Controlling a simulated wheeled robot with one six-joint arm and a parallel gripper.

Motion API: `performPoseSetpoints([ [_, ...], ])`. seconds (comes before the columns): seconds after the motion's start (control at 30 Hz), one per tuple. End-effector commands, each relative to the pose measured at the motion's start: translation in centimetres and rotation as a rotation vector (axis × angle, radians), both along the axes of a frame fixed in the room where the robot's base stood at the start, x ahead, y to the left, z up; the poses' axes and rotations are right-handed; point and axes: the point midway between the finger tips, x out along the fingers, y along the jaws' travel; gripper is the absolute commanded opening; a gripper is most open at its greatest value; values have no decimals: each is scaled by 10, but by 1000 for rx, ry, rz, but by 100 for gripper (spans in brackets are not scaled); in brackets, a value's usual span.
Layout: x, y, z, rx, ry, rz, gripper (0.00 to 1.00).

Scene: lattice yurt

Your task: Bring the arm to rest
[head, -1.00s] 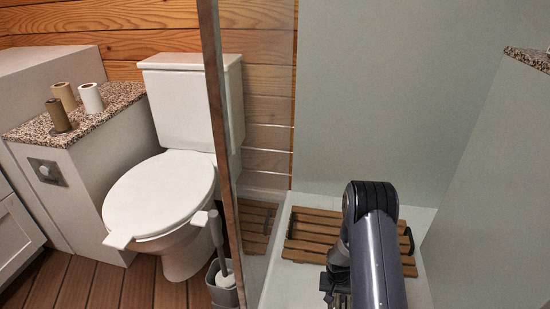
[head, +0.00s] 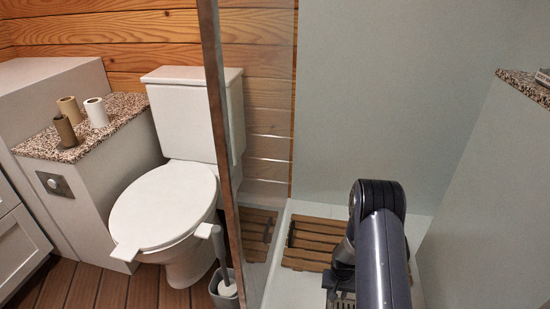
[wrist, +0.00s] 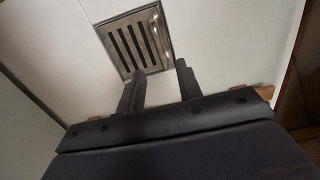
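My gripper shows in the wrist view (wrist: 160,70) with its two dark fingers spread apart and nothing between them. It points down at the pale shower floor, where a square metal drain grate (wrist: 135,42) lies just beyond the fingertips. In the head view my dark arm (head: 380,240) reaches forward into the shower at the lower right. It hides part of the slatted wooden mat (head: 308,243). The gripper's fingers cannot be made out clearly in the head view.
A glass shower panel with a dark edge (head: 216,130) stands left of my arm. Beyond it are a white toilet (head: 165,205) and a brush holder (head: 224,287). Several paper rolls (head: 96,112) stand on a speckled ledge (head: 125,100). A speckled shelf (head: 525,85) is at right.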

Motion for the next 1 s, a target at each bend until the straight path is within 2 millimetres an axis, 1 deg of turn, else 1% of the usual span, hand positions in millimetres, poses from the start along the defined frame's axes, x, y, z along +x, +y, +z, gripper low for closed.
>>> performPoseSetpoints([
  [0.03, 2, 1, 16, -1, -3, 2, 34],
  [0.1, 3, 2, 29, -1, -4, 7, 34],
  [1.0, 10, 15, 189, 0, -2, 55, 34],
])
